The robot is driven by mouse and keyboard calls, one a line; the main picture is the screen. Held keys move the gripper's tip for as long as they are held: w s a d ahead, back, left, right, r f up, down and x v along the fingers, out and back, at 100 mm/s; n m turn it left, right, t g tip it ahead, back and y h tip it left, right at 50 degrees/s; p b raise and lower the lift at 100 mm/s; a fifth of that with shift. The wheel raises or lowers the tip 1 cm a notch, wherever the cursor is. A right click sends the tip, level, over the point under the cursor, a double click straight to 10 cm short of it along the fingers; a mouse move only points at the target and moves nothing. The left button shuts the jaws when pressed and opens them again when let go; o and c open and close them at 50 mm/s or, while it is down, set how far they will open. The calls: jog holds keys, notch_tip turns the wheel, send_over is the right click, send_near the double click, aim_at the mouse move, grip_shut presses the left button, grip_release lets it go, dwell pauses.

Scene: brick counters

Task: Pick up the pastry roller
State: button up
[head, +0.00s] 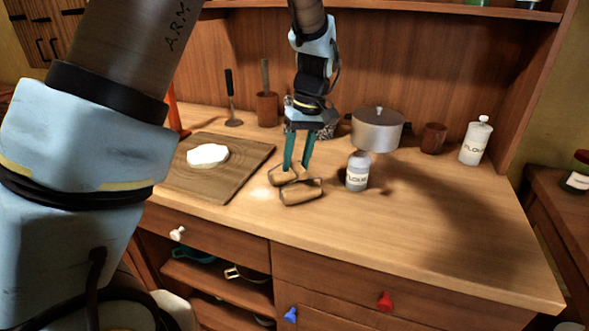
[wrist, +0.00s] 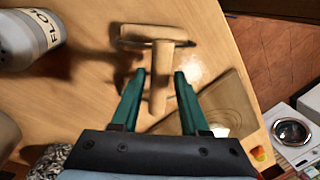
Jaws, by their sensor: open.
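The pastry roller (head: 302,192) is a light wooden tool with a cylinder on a wire frame. It lies on the wooden counter (head: 420,220), right of the cutting board. My gripper (head: 297,167) points down over it, with teal fingers apart. In the wrist view the roller (wrist: 153,32) forms a T, its cross cylinder beyond the fingertips. Its stem runs back between the open fingers of my gripper (wrist: 162,73), with a gap on each side. The fingers are not closed on it. I cannot tell their exact height against the stem.
A flour bottle (head: 357,173) stands close to the right of the roller. A metal pot (head: 377,130), a brown cup (head: 433,138) and a white bottle (head: 476,141) stand behind. The cutting board (head: 235,178) holds white dough (head: 207,155). The counter's right front is clear.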

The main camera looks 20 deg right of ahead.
jog(key=shift+c, duration=0.3)
grip_shut()
dwell(0.4)
